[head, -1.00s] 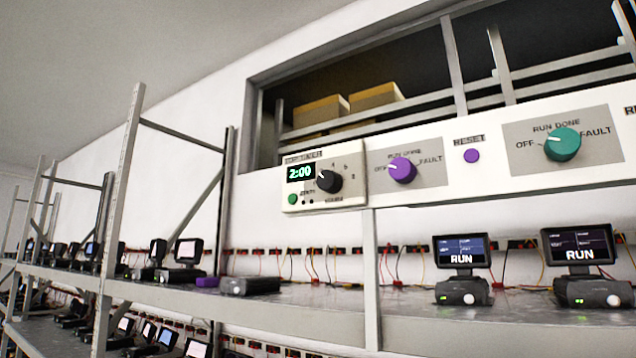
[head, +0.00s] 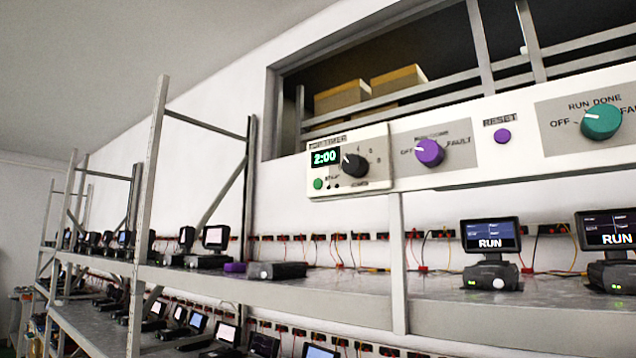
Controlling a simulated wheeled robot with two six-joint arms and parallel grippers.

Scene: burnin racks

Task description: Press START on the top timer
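The top timer (head: 349,163) is a white box on the panel above the shelf, in the middle of the head view. Its green display (head: 325,157) reads 2:00. A black dial (head: 354,166) sits to the right of the display. A small green button (head: 318,184) is at the timer's lower left, with a small label beside it that is too blurred to read surely. Neither of my grippers shows in the head view.
The panel carries a purple knob (head: 430,153), a purple RESET button (head: 502,136) and a teal knob (head: 601,122). Below, a metal shelf (head: 350,308) holds a device showing RUN (head: 490,237) and several others. A rack post (head: 148,210) stands left of the timer.

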